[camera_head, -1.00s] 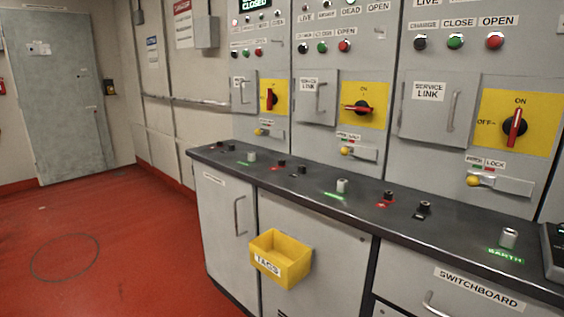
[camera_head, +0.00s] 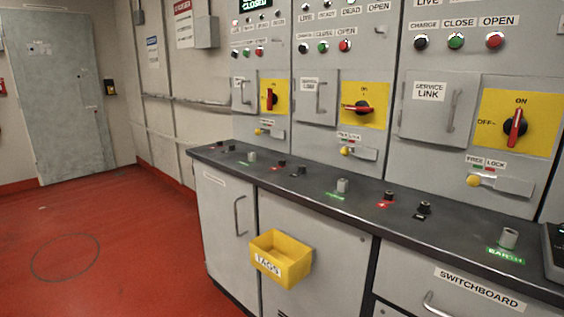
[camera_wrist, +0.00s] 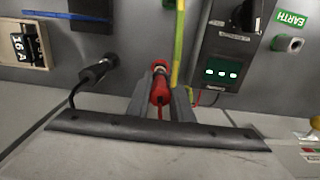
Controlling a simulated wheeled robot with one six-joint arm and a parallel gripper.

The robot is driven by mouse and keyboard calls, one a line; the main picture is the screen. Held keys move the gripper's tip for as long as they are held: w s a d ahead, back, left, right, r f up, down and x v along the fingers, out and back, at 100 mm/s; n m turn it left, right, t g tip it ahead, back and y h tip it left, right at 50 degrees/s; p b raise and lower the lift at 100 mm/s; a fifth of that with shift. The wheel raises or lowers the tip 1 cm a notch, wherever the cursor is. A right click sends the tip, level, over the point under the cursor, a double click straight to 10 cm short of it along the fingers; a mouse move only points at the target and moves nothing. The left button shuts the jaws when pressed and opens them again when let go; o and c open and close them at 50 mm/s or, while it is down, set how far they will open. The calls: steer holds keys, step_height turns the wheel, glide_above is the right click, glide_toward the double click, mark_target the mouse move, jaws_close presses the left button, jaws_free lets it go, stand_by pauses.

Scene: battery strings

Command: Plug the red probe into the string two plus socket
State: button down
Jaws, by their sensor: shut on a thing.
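In the wrist view my gripper (camera_wrist: 161,103) is shut on the red probe (camera_wrist: 160,88), whose body lies between the two grey fingers. A black tip or collar shows at its far end; I cannot tell whether it is clear of a holder. My gripper is out of the head view. In the head view the counter (camera_head: 325,204) carries several sockets in groups. A middle group has a small dark socket (camera_head: 281,163) by a red mark and a black one (camera_head: 299,171). A nearer group has a red-marked plus socket (camera_head: 388,196). String numbers are not readable.
A black probe (camera_wrist: 97,72) with a cable stands beside the red one. A dark meter (camera_wrist: 222,58) with a lit green display and an EARTH socket (camera_wrist: 288,43) lie to the right. A yellow TAGS bin (camera_head: 280,258) hangs on the counter front. The red floor is clear.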

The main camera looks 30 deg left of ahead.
steer(key=shift+r, duration=0.55)
stand_by(0.4)
steer(key=shift+r, duration=2.5)
steer(key=shift+a, duration=0.1)
